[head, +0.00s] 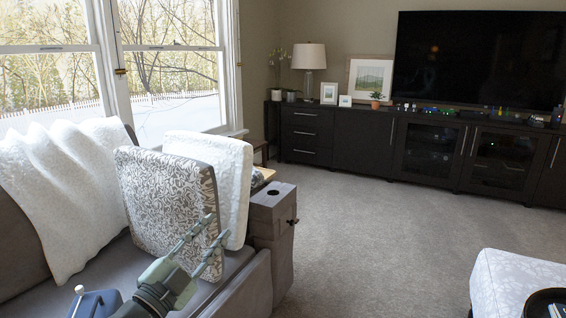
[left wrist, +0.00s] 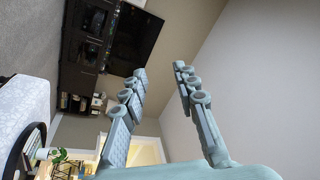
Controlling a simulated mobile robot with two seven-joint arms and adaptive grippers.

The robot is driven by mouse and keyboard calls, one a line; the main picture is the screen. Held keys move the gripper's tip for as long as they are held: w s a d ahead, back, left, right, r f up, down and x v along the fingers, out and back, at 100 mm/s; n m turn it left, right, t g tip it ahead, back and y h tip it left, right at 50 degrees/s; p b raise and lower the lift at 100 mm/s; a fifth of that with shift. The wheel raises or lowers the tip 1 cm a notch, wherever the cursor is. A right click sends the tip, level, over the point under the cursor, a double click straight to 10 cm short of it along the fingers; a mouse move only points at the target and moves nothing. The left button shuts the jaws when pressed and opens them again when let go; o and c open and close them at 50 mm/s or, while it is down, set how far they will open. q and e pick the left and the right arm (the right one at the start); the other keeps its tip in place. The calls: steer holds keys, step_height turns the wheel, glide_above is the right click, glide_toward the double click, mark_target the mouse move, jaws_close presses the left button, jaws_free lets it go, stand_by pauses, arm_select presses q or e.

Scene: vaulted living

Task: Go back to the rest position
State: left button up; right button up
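My left gripper (head: 205,240) is raised in front of the sofa's right end in the head view, its fingers pointing up and to the right. In the left wrist view its two fingers (left wrist: 161,80) stand apart with nothing between them, so it is open and empty. Behind it in the head view are a patterned cushion (head: 160,195) and a white cushion (head: 222,165), partly overlapped by the fingers. I cannot tell whether the fingers touch them. My right gripper is not in either view.
The grey sofa (head: 25,250) with a white throw (head: 65,190) fills the left. A white patterned ottoman (head: 510,285) with a dark round tray (head: 543,304) stands at the lower right. Open carpet (head: 390,230) lies between, up to the dark TV cabinet (head: 360,145).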

arm_select(q)
steer(key=s+a+f+n+g+y, duration=0.35)
steer(key=a+f+n+y, duration=0.25)
steer(key=f, duration=0.5)
steer(key=s+a+f+n+g+y, duration=0.35)
steer(key=a+f+n+y, duration=0.2)
steer(key=f, duration=0.55)
steer(key=s+f+n+g, duration=0.1)
steer(key=s+f+g, duration=0.3)
steer(key=s+f, duration=0.4)
steer(key=s+a+f+n+g, duration=0.1)
steer(key=s+f+g, duration=0.3)
steer(key=s, duration=0.9)
step_height(320, 180, down, 4)
steer(key=shift+s+r+n+h, duration=0.1)
steer(key=shift+s+n+h, duration=0.2)
steer(key=shift+n+h, duration=0.05)
